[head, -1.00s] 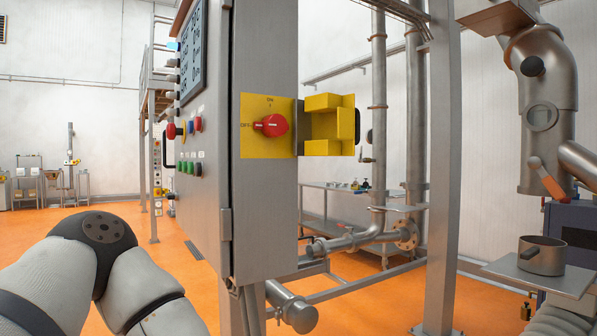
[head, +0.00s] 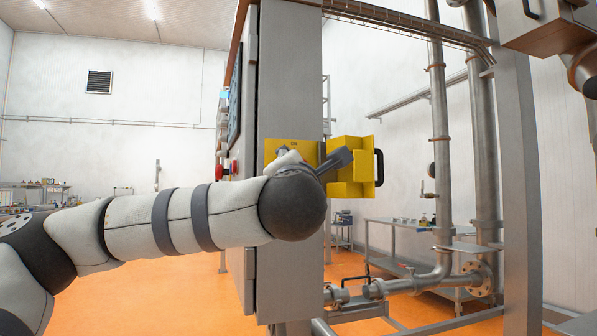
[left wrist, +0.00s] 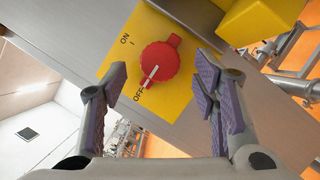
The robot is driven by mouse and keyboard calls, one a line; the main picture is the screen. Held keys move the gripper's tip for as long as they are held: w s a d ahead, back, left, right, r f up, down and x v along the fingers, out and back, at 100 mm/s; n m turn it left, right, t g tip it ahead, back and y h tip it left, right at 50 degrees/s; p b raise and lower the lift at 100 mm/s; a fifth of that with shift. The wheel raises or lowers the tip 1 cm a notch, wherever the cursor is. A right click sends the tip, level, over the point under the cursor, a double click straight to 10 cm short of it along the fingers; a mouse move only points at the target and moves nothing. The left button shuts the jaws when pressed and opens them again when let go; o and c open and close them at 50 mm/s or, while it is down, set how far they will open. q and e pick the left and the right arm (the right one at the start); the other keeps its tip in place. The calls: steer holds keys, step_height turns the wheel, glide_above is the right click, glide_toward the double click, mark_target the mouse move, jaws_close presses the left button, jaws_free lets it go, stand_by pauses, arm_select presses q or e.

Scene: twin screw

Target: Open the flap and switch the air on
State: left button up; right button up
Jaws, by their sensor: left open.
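The yellow flap (head: 355,172) with its black handle (head: 379,167) stands swung open to the right of the cabinet. A corner of the flap (left wrist: 258,20) shows in the left wrist view. The red rotary switch (left wrist: 158,63) sits on a yellow plate (left wrist: 180,100) marked ON and OFF. Its white line points toward OFF. My left gripper (left wrist: 162,80) is open, with one finger on each side of the switch, apart from it in the picture; contact is not visible. In the head view my left gripper (head: 336,163) and arm hide the switch. My right gripper is not in view.
The grey cabinet (head: 290,75) carries the plate. A steel post (head: 517,180) and vertical pipes (head: 440,130) stand to the right. A metal table (head: 400,228) is behind. Orange floor (head: 150,290) is open on the left.

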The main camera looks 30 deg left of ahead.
arm_select(q)
steer(key=shift+x, duration=1.25)
steer(key=c, duration=1.2)
steer(key=shift+o, duration=0.2)
steer(key=shift+d+r+m+g+h, duration=0.25)
steer(key=shift+m+g, duration=0.7)
steer(key=shift+m, duration=1.65)
steer(key=shift+a+r+m+g+h, duration=0.15)
steer(key=shift+m+g+h, duration=0.6)
steer(key=shift+m, duration=1.85)
steer(key=shift+d+r+m+g+h, duration=0.1)
steer(key=shift+m+g, duration=1.1)
steer(key=shift+m, duration=1.4)
